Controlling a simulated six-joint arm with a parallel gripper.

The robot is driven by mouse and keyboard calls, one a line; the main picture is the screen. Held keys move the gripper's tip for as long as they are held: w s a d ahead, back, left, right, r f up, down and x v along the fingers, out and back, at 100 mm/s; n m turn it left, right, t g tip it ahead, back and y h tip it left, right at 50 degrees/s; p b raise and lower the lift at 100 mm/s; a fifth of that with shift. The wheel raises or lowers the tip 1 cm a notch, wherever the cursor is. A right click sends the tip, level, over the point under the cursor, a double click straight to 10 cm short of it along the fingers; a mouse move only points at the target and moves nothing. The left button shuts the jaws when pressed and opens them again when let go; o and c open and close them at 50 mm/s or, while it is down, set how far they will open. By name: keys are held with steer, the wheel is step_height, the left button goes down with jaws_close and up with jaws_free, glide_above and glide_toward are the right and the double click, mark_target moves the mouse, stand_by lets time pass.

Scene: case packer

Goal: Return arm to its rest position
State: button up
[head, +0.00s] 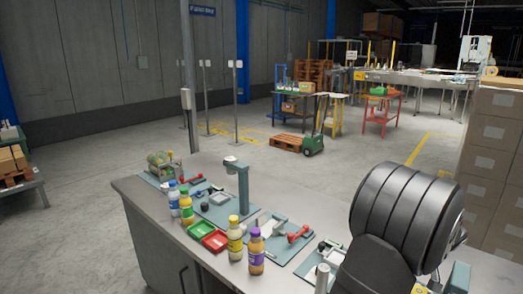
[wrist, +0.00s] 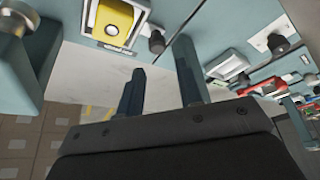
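My gripper (wrist: 160,56) shows in the wrist view with its two dark fingers apart and nothing between them. It is open and empty. In the wrist view, teal fixtures lie beyond and around the fingers, one with a yellow part in a white frame (wrist: 117,20); I cannot tell how far away they are. In the head view my dark arm fills the lower right, over the right part of the workbench (head: 140,198). The gripper itself cannot be made out there.
On the bench stand several capped bottles, including one with a purple cap (head: 256,252). Stacked cardboard boxes (head: 492,130) stand at right. Open floor lies behind the bench.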

steer(key=x, duration=0.7)
steer(key=shift+f, duration=0.15)
steer(key=shift+s+d, duration=0.1)
steer(key=shift+d, duration=0.05)
steer(key=o, duration=1.4)
steer(key=shift+o, duration=0.4)
steer(key=s+d+r+n+h, duration=0.1)
steer(key=s+r+n, duration=0.8)
steer(key=r, duration=0.5)
steer(key=shift+s+d+r, duration=0.25)
steer(key=shift+s+r, duration=0.05)
steer(key=shift+s, duration=0.85)
steer(key=x, duration=0.9)
steer(key=shift+f, duration=0.4)
